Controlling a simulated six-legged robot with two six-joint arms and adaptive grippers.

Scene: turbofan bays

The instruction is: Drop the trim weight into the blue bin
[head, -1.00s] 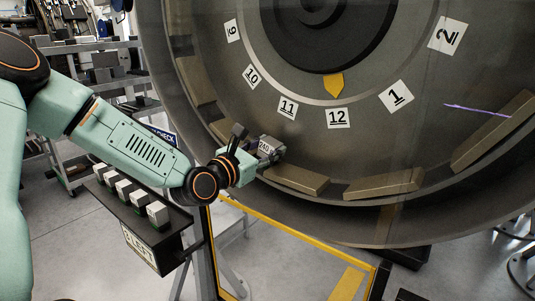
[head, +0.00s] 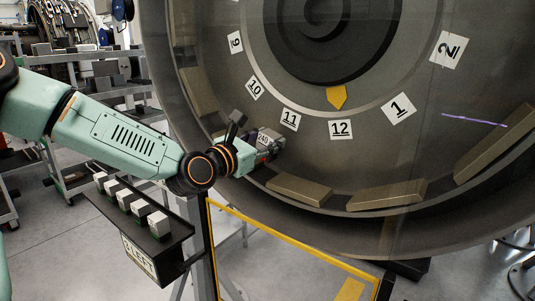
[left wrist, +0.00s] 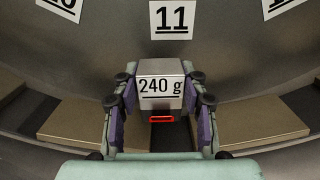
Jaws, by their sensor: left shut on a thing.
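The trim weight (left wrist: 160,88) is a small grey metal block labelled "240 g", with a red mark below its label. My left gripper (head: 268,146) is shut on it, with one finger on each side in the left wrist view. The weight also shows in the head view (head: 265,138), in front of the fan's inner rim near label 11 (head: 290,120). I cannot tell whether it touches the rim. No blue bin shows in these frames. My right gripper is not in view.
Tan blocks (head: 388,195) line the inside of the large round casing (head: 300,232). A black rack (head: 150,240) marked "LEFT" holds several white-topped weights at lower left. A yellow-edged frame (head: 290,244) stands below the casing. Grey shelving (head: 85,130) stands at back left.

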